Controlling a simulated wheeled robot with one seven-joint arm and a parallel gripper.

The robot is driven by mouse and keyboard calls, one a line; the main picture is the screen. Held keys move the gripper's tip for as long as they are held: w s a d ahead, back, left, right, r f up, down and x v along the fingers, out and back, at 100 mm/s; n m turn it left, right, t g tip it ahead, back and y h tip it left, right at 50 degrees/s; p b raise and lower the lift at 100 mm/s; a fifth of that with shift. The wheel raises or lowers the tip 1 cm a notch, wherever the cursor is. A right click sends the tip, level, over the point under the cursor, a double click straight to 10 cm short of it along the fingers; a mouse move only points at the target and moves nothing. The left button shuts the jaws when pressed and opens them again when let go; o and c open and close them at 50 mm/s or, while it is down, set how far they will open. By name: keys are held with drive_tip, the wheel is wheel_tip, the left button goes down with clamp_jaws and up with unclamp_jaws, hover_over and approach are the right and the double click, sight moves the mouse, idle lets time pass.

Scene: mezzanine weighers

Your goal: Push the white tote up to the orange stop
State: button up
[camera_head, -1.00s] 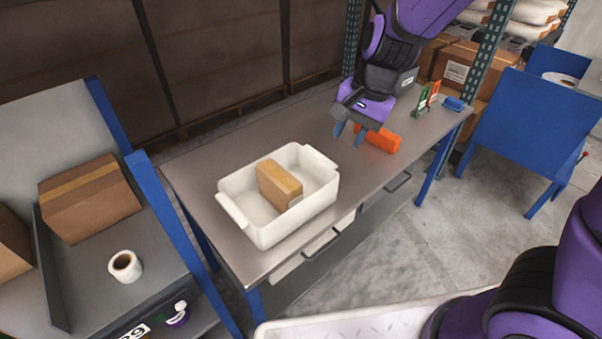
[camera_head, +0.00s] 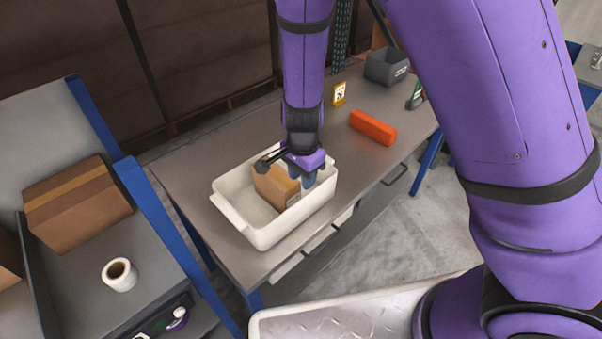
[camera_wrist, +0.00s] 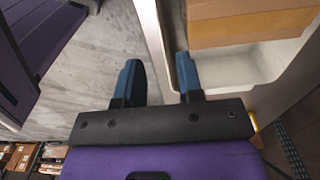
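The white tote (camera_head: 240,221) stands on the metal bench, left of the orange stop (camera_head: 372,127), with a clear gap between them. A brown carton (camera_head: 273,188) sits inside the tote. My gripper (camera_head: 309,178) is over the tote's right part, beside the carton, and hides some of the rim. In the wrist view, the two blue fingers of my gripper (camera_wrist: 158,82) are apart, with nothing gripped. The tote wall (camera_wrist: 152,35) runs between and beyond them there, and the carton (camera_wrist: 240,25) shows at the top. I cannot tell whether the fingers touch the tote.
The bench (camera_head: 190,160) is bare between tote and stop. A yellow sign (camera_head: 340,94) and a grey bin (camera_head: 387,67) stand behind the stop. A side table at left holds a cardboard box (camera_head: 78,205) and a white roll (camera_head: 119,275).

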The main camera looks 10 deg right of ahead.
idle(0.3)
hover_over(302, 221)
wheel_tip(302, 221, down, 11)
drive_tip(key=shift+w+r, duration=0.1)
drive_tip(key=shift+w, duration=0.05)
idle(0.4)
clamp_jaws()
